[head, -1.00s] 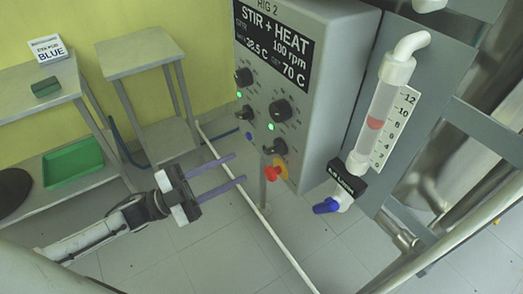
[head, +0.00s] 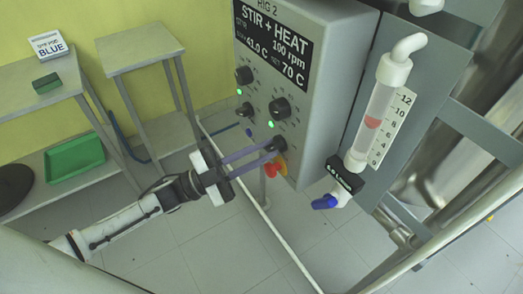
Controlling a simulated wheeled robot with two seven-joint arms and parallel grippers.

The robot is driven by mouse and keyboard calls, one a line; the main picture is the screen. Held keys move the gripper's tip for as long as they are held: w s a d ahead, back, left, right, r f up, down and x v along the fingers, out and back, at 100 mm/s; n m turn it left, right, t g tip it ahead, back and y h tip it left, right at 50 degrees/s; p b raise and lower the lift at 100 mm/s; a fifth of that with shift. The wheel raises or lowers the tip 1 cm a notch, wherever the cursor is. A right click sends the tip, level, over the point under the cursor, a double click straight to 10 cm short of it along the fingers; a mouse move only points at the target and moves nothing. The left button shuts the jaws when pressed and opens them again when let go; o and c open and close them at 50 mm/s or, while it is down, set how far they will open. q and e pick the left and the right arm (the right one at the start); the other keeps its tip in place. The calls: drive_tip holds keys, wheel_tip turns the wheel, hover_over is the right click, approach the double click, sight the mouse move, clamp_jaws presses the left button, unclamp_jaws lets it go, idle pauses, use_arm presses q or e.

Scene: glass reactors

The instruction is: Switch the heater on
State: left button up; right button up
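The grey Stir + Heat box (head: 340,60) stands at the centre, its display (head: 272,42) reading about 41.0 C, set 70 C and 100 rpm. Its front has black knobs at upper left (head: 243,76), lower left (head: 244,109) and right (head: 280,108). A small black knob (head: 278,144) sits low on the right. Green lamps (head: 271,124) are lit. My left gripper (head: 274,151) has its two purple fingers reaching to this low knob, their tips at or beside it. Whether they clasp it is unclear. My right gripper is not in view.
A red knob on a yellow plate (head: 281,170) lies just below the fingers, partly hidden. A glass column with a blue tap (head: 325,202) hangs to the right. A bare grey table (head: 140,47) and a shelf with a green tray (head: 75,160) stand left.

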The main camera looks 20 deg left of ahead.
use_arm(q)
drive_tip(key=shift+a+m+g, duration=0.1)
drive_tip(key=shift+m+g, duration=0.3)
drive_tip(key=shift+m, duration=0.5)
clamp_jaws()
drive_tip(key=m, duration=0.2)
drive_tip(key=m+g, duration=0.1)
drive_tip(key=m, duration=0.1)
drive_tip(key=shift+w+r+g, duration=0.1)
drive_tip(key=shift+r+g, duration=0.1)
drive_tip(key=shift+g, duration=0.1)
drive_tip(key=o, duration=0.7)
unclamp_jaws()
drive_tip(key=shift+a, duration=0.1)
drive_tip(key=shift+o, duration=0.2)
